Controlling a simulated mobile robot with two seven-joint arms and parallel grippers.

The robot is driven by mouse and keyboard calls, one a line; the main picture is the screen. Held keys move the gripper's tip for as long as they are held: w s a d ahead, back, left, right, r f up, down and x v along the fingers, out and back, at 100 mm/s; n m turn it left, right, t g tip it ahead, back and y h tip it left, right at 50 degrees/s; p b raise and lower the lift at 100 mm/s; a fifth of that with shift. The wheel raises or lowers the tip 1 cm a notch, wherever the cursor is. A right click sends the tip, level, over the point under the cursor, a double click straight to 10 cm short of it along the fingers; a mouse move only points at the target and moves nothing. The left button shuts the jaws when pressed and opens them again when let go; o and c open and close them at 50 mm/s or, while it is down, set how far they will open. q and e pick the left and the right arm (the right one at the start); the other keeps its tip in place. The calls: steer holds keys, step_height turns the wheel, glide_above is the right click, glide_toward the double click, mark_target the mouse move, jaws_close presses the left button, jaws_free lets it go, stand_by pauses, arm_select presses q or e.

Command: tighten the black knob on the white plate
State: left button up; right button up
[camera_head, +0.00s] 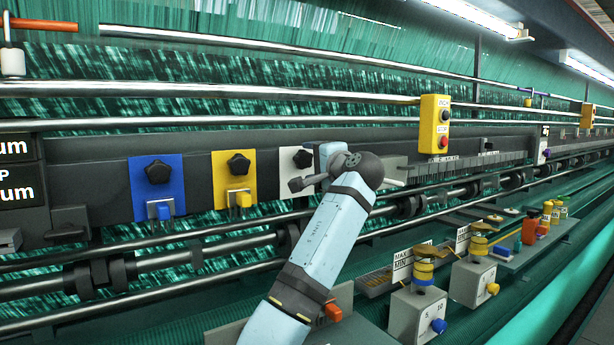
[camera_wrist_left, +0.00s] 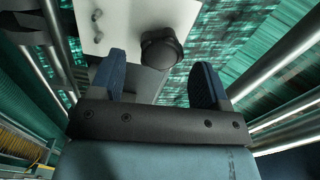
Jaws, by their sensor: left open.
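The white plate (camera_head: 286,160) is third in the row after the blue and yellow plates, partly hidden behind my left arm. I see gaps on both sides; whether the fingertips reach the knob's depth is unclear.
A blue plate (camera_head: 141,187) and a yellow plate (camera_head: 220,182) with similar black knobs are to the left. A yellow button box (camera_head: 434,122) is on the right. Metal rails (camera_head: 230,92) run above and below. Grey blocks (camera_head: 417,309) with coloured knobs stand lower right.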

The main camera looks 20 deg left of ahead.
mark_target(303, 160)
arm_select(q)
steer(key=shift+r, duration=0.1)
steer(key=shift+a, duration=0.1)
steer(key=shift+w+a, duration=0.1)
steer(key=shift+w+a+p, duration=0.35)
steer(key=shift+p, duration=0.1)
steer(key=shift+w+a, duration=0.35)
steer(key=shift+a, duration=0.2)
steer(key=c, duration=1.3)
steer(key=shift+r+m+p, duration=0.15)
steer(key=shift+m+p, duration=0.15)
steer(key=shift+p, duration=0.6)
steer(key=o, duration=1.3)
steer(key=shift+f, duration=0.2)
